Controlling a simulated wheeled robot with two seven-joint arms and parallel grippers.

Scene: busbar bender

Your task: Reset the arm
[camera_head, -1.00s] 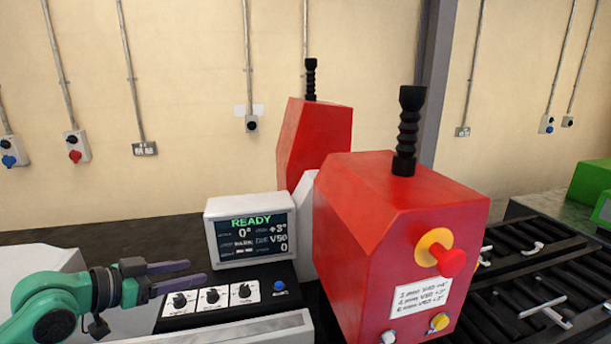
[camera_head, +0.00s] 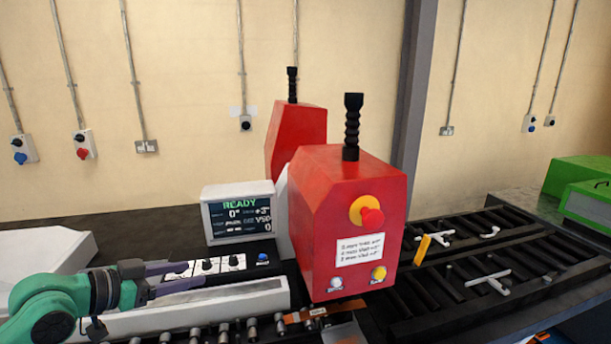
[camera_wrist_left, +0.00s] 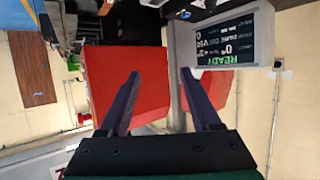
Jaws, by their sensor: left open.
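My left gripper (camera_head: 197,275) comes in from the left in the head view, its two dark fingers apart and empty, pointing right. It is in front of the control panel (camera_head: 222,266) with its dials and blue button. In the left wrist view the open fingers (camera_wrist_left: 160,74) have nothing between them. The bender's red housing (camera_head: 345,205) stands to the right, with a red knob on a yellow ring (camera_head: 367,212). The display (camera_head: 239,213) reads READY and 0°; it appears upside down in the wrist view (camera_wrist_left: 225,42). My right gripper is not in view.
A roller bed (camera_head: 250,330) runs along the bottom, with a copper-coloured strip (camera_head: 305,315) on it. Black slatted racks (camera_head: 470,270) with light metal pieces lie at right. A green machine (camera_head: 580,190) stands at far right.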

